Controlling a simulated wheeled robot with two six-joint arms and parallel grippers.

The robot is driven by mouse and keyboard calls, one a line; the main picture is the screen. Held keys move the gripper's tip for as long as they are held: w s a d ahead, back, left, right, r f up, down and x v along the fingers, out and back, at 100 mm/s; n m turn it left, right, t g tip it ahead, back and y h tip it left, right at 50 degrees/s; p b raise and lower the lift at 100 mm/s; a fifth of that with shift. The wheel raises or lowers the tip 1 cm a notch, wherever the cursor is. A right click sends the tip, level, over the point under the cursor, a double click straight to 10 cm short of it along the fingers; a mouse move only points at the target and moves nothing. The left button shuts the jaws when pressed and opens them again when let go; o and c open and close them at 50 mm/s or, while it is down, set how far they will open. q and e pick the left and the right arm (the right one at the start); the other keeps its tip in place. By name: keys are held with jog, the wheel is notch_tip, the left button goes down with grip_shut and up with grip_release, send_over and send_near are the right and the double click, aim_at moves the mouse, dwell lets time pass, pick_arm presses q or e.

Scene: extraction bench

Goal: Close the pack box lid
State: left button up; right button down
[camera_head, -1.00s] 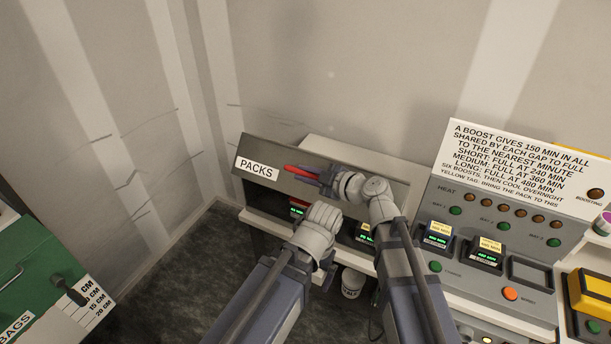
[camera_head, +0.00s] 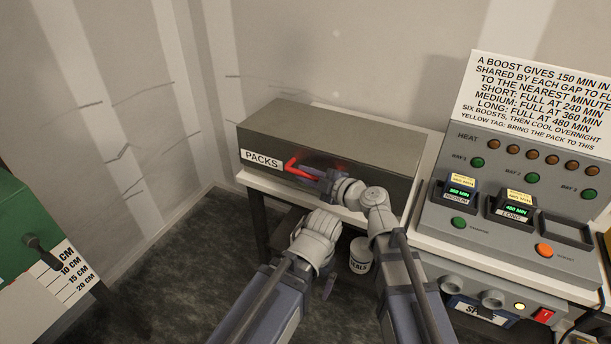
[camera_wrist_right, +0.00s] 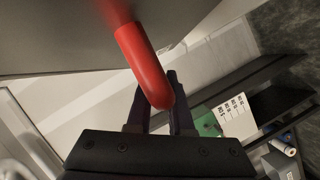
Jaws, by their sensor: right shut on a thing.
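The pack box (camera_head: 330,140) sits on a pale bench against the wall, with its dark grey lid lying level over it. Its front carries a white PACKS label (camera_head: 262,159), and no packs show inside. A red handle (camera_head: 291,165) sticks out from the front. My right gripper (camera_head: 320,181) is shut on this handle; in the right wrist view the red bar (camera_wrist_right: 143,58) runs down between the two fingers (camera_wrist_right: 160,102). Whether a thin gap is left under the lid cannot be told. My left gripper (camera_head: 330,287) is low in front of the bench, mostly hidden behind its wrist.
A heater panel (camera_head: 520,195) with bays, lamps and packs stands right of the box. A white tub (camera_head: 360,256) sits below the bench. A green box (camera_head: 22,225) with a centimetre scale is at the far left. Dark floor lies between.

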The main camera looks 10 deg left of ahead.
pick_arm(q)
notch_tip(320, 180, down, 2)
jog(key=shift+b, duration=0.65)
pick_arm(e)
notch_tip(320, 180, down, 2)
jog(key=c, duration=1)
grip_release()
jog(key=shift+w+f, duration=0.1)
jog(key=shift+f, duration=0.05)
jog(key=shift+o, duration=1)
pick_arm(q)
jog(key=shift+r+p, duration=0.75)
jog(key=shift+p, duration=0.05)
pick_arm(e)
jog(key=v, duration=0.8)
